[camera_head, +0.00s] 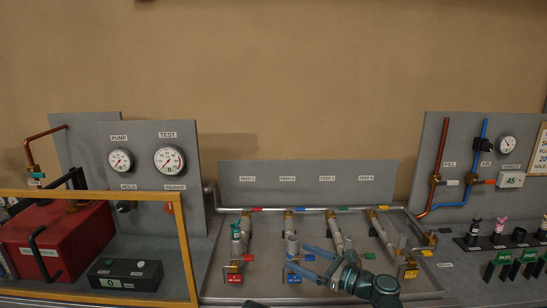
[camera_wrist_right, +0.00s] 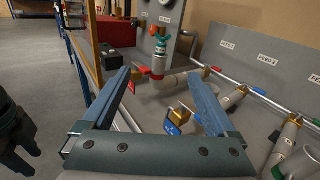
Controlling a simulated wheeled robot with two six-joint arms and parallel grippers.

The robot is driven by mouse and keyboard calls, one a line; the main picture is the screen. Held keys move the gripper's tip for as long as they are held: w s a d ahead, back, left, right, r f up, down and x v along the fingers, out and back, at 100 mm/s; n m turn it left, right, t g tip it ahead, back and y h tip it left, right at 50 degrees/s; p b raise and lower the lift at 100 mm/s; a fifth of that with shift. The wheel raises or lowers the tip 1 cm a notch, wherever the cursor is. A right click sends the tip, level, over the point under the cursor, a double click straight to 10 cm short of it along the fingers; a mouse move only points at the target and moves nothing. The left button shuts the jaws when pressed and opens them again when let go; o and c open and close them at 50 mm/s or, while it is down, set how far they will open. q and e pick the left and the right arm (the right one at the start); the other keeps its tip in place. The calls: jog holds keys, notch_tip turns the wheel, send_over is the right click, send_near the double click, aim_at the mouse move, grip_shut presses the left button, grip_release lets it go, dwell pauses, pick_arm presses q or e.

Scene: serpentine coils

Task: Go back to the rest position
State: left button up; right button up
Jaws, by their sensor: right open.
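My right gripper (camera_head: 296,256) reaches in from the lower right in the head view, its two blue fingers apart and pointing left over the sloped grey panel. In the right wrist view the right gripper (camera_wrist_right: 160,77) is open with nothing between its fingers. A red block with a silver cylinder and teal top (camera_wrist_right: 158,60) stands beyond the gap, and a brass fitting with a blue tag (camera_wrist_right: 177,118) lies beyond and below it. I cannot tell whether the fingers touch the nearest silver valve (camera_head: 292,246).
A grey panel (camera_head: 225,285) carries several silver valves and a long pipe (camera_head: 262,209). A yellow frame (camera_head: 184,240) and red box (camera_head: 60,238) stand left. The space above the panel is clear.

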jog(key=s+a+f+n+g+h, duration=0.1)
jog(key=s+f+n+g+h, duration=0.2)
jog(key=f+n, duration=0.35)
jog(key=s+a+f+n+g+h, duration=0.1)
jog(key=s+f+n+g+h, duration=0.15)
jog(key=f+n, duration=0.4)
jog(key=s+d+f+n+g+h, duration=0.4)
jog(key=s+d+f+n+h, duration=0.45)
jog(key=d+n, duration=0.3)
jog(key=s+a+n+g+h, duration=0.1)
jog(key=s+a+n, duration=0.3)
jog(key=a, duration=0.8)
jog(key=shift+s, duration=0.75)
